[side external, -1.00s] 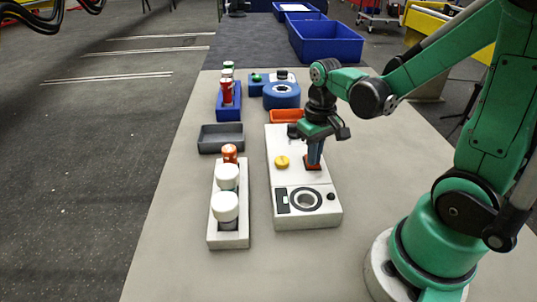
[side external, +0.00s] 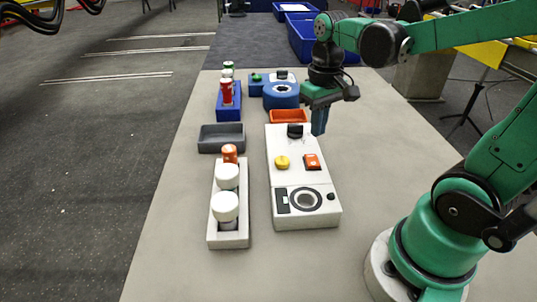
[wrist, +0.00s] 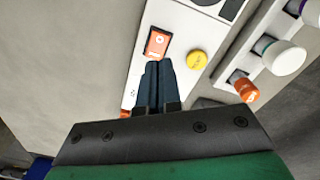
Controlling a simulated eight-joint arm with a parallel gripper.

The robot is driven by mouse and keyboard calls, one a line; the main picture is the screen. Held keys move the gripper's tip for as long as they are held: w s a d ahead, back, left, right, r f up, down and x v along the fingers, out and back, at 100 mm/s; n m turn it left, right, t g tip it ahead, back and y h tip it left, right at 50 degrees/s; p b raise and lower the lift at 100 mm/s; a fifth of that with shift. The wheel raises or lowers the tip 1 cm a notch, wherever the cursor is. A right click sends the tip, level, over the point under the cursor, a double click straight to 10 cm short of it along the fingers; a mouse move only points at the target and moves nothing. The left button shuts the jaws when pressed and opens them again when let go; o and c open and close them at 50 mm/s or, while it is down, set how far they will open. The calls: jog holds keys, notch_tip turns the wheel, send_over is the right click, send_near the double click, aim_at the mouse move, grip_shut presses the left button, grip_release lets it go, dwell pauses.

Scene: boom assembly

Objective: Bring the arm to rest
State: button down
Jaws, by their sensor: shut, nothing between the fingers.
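My gripper (side external: 319,130) hangs over the right side of the white panel (side external: 285,222), with its fingers shut and empty. In the wrist view the fingers (wrist: 157,66) lie together, pointing towards an orange rocker switch (wrist: 158,42). In the side view this orange switch (side external: 312,161) sits on the panel, apart from the fingertips and nearer the camera. A yellow knob (side external: 283,162) is to its left on the panel, and it also shows in the wrist view (wrist: 196,60).
A white rack (side external: 229,239) with white-capped and orange-topped items stands left of the panel. A grey tray (side external: 222,138), a blue rack (side external: 229,113), a blue round fixture (side external: 282,95) and an orange tray (side external: 289,116) are further back. The table right of the panel is clear.

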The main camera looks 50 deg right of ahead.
jog(key=w+a+r+n+t, duration=0.1)
jog(key=a+n+t, duration=0.2)
jog(key=a+t, duration=0.4)
jog(key=shift+w+a+r, duration=0.15)
jog(key=shift+w+a, duration=0.05)
jog(key=shift+a, duration=0.3)
jog(key=m+g+h, duration=0.1)
jog(key=m+g, duration=0.2)
send_over(310, 161)
jog(key=a, duration=0.1)
jog(key=s, duration=0.1)
jog(key=shift+g, duration=0.4)
jog(key=shift+s+d+f, duration=0.1)
jog(key=shift+d+f, duration=0.1)
jog(key=shift+f, duration=1.4)
jog(key=shift+s+d+f, duration=0.1)
jog(key=shift+d+f, duration=0.05)
jog(key=shift+f, duration=1.4)
